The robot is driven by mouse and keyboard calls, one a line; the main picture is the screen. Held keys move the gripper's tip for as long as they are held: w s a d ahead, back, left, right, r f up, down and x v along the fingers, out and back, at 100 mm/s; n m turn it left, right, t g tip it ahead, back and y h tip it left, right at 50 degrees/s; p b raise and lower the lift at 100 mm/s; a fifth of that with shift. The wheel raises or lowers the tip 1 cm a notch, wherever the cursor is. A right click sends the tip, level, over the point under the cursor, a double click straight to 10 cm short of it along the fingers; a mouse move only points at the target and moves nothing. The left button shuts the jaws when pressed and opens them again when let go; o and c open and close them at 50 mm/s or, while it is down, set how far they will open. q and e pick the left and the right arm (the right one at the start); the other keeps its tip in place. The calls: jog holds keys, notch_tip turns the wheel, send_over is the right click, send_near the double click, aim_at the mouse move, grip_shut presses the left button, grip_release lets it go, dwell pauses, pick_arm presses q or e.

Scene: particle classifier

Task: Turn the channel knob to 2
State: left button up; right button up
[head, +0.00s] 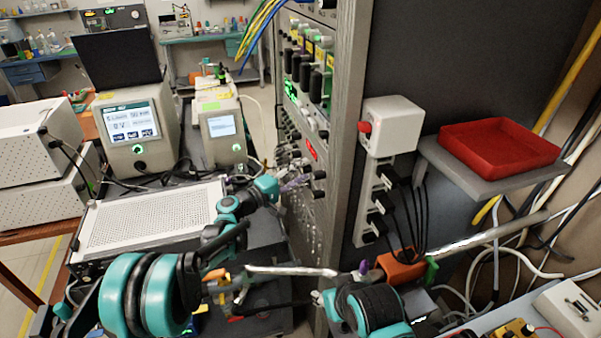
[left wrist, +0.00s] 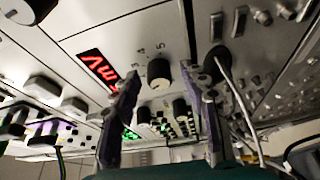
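My left gripper (head: 292,178) is in front of the instrument rack, close to a panel of knobs below a red lit display (head: 309,149). In the left wrist view the two fingers (left wrist: 171,83) are apart, with nothing held between them. A dark round knob (left wrist: 158,73) with small printed marks around it shows between the fingertips.
A tall rack post (head: 345,130) stands right of the gripper. A white box with a red button (head: 392,126) and a shelf with a red tray (head: 499,147) are further right. Cables hang below them. A perforated metal case (head: 153,215) is at left.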

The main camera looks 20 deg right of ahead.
pick_arm(q)
jog(key=shift+a, duration=0.1)
jog(key=v, duration=1.2)
jog(key=s+a+f+m+y, duration=0.2)
jog(key=s+a+y, duration=0.6)
jog(key=s+a, duration=0.6)
jog(key=s+a+f+m+y, duration=0.2)
jog(key=s+a+f+y, duration=0.2)
jog(key=s+a+y, duration=0.4)
jog(key=s+a, duration=0.6)
jog(key=s, duration=0.3)
jog(key=shift+f+g+y, duration=0.2)
jog(key=shift+g+y, duration=0.1)
